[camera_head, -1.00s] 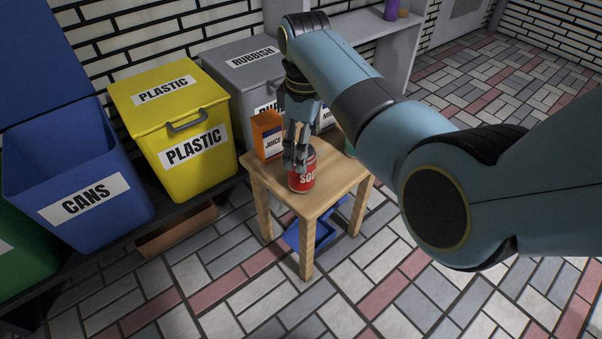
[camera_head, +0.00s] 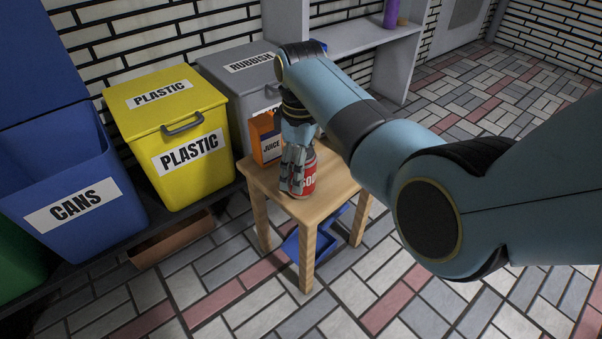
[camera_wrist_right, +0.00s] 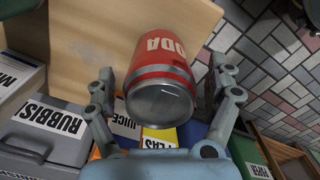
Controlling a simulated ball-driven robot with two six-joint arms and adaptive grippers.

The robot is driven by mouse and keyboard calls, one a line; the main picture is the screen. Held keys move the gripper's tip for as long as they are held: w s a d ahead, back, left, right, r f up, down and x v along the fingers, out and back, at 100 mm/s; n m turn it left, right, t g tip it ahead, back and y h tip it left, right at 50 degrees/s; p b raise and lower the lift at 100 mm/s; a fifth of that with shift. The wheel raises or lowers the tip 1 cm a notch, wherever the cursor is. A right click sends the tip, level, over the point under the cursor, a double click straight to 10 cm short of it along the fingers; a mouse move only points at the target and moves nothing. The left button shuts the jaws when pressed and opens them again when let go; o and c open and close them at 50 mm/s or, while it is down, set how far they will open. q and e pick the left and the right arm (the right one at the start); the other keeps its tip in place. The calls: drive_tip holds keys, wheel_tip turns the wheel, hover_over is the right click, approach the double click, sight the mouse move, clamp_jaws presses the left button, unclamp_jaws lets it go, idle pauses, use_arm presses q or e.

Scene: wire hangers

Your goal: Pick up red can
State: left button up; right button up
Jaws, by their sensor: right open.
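The red soda can (camera_head: 309,180) stands upright on the small wooden table (camera_head: 325,198), close to its front edge. My right gripper (camera_head: 293,183) is down at the can and covers its left part in the head view. In the right wrist view, the can (camera_wrist_right: 160,65) lies between the two spread fingers of my right gripper (camera_wrist_right: 163,72), with a gap visible on each side. The gripper is open. My left gripper is not in view.
An orange juice carton (camera_head: 266,138) stands behind the can on the table. Blue cans bin (camera_head: 75,205), yellow plastic bin (camera_head: 188,150) and grey rubbish bin (camera_head: 235,75) line the wall. A blue object (camera_head: 318,243) lies under the table.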

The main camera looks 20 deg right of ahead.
drive_tip(key=c, duration=0.9)
drive_tip(key=shift+r, duration=0.1)
